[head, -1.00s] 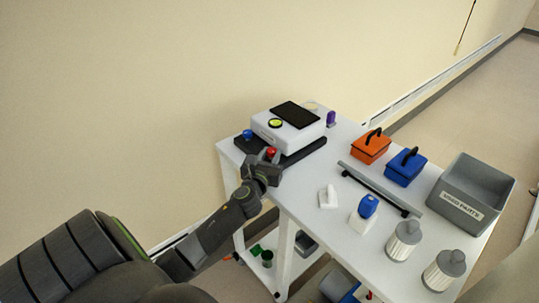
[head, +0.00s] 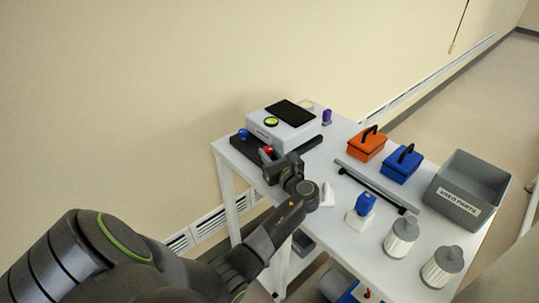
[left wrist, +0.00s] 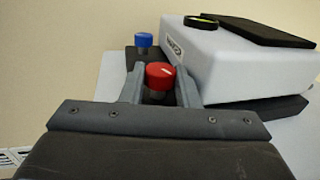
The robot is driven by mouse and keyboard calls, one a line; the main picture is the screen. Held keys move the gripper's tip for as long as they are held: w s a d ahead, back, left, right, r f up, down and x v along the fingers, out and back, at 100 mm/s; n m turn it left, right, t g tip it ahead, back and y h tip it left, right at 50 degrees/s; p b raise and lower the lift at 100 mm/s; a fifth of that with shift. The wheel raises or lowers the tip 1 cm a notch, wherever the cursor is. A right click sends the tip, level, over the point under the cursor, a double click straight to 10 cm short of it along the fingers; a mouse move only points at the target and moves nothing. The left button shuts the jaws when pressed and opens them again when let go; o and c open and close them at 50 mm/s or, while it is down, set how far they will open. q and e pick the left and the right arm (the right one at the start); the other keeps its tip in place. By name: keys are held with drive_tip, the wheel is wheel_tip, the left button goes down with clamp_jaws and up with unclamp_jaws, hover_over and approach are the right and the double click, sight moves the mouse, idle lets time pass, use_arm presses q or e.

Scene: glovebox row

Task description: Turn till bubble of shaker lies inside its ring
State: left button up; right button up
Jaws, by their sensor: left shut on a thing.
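The shaker (head: 284,131) is a white box with a black top plate, standing on a dark base at the cart's far left. Its round yellow-green level (head: 271,122) sits on the top; it also shows edge-on in the left wrist view (left wrist: 201,21), and the bubble is too small to make out. A red knob (left wrist: 160,75) and a blue knob (head: 243,133) stand at the front of the base. My left gripper (head: 270,157) is shut on the red knob, with one finger on each side of it. My right gripper is not in view.
On the white cart top (head: 330,164) stand an orange box (head: 367,145), a blue box (head: 402,164), a grey bar (head: 376,186), a blue-capped bottle (head: 361,212), two ribbed filters (head: 401,237) and a grey bin (head: 466,190). A purple item (head: 326,117) is behind the shaker.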

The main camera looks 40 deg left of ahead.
use_arm(q)
drive_tip(key=shift+n+g+y, duration=0.3)
drive_tip(key=shift+n+g, duration=0.1)
drive_tip(key=shift+g, duration=0.2)
drive_tip(key=o, duration=0.9)
drive_tip(key=shift+o, duration=0.4)
drive_tip(key=shift+r, duration=0.15)
